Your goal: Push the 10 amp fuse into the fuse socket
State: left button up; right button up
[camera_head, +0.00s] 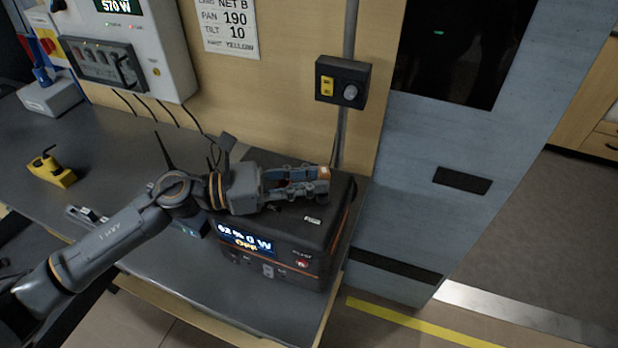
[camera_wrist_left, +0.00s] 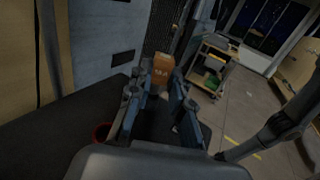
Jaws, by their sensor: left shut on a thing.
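My left gripper (camera_head: 321,179) is shut on a small orange-brown fuse (camera_wrist_left: 163,69), held at its fingertips. In the left wrist view the fuse has pale markings, too small to read surely. In the head view the gripper lies over the top of a black power unit (camera_head: 285,275), with its fingers pointing right. I cannot tell the gap between the fuse and the unit. A small white label (camera_head: 312,219) is on the unit's top, in front of the fingers. I cannot make out the fuse socket; the gripper may cover it. My right gripper is not in view.
The unit stands at the right end of a grey bench (camera_head: 110,150). A black switch box (camera_head: 343,81) is on the wall behind. A yellow object (camera_head: 52,169) and a white wall panel (camera_head: 150,45) are at the left. A grey cabinet (camera_head: 430,170) stands right.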

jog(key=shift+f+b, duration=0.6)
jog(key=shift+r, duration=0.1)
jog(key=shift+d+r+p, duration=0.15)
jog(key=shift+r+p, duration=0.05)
jog(key=shift+p, duration=0.1)
dwell(0.3)
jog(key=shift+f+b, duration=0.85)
dwell(0.7)
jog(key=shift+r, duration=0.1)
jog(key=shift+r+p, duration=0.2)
jog(key=shift+p, duration=0.1)
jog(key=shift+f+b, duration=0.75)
jog(key=shift+b, duration=0.05)
dwell(1.0)
